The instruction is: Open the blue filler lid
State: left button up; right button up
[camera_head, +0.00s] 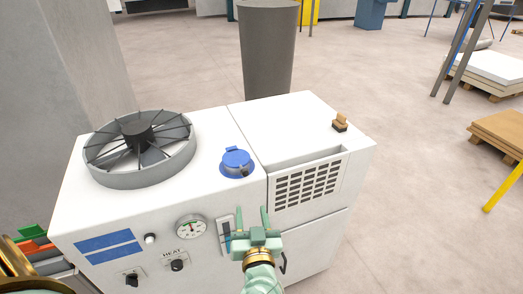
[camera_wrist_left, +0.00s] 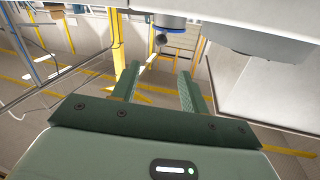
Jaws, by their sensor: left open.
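The blue filler lid (camera_head: 236,157) sits on a blue round collar on top of the white machine, near the middle of its front edge. It looks closed, with a small dark part at its front right. My left gripper (camera_head: 252,212) is in front of the machine, below and slightly right of the lid. Its two green fingers point up, apart and empty, not touching the lid. In the left wrist view the open fingers (camera_wrist_left: 158,75) show with a bluish round part (camera_wrist_left: 170,20) beyond them, probably the filler. My right gripper is not in view.
The white machine (camera_head: 195,125) carries a large grey fan ring (camera_head: 140,178) left of the lid and a small tan-and-black part (camera_head: 340,122) at right. A gauge (camera_head: 191,227) and knobs are on its front. A grey column (camera_head: 268,50) stands behind. Air above the lid is clear.

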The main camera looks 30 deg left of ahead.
aim_at(245, 175)
pick_arm(q)
jog(key=b+x, duration=0.2)
jog(key=x, duration=1.4)
jog(key=shift+a, duration=0.1)
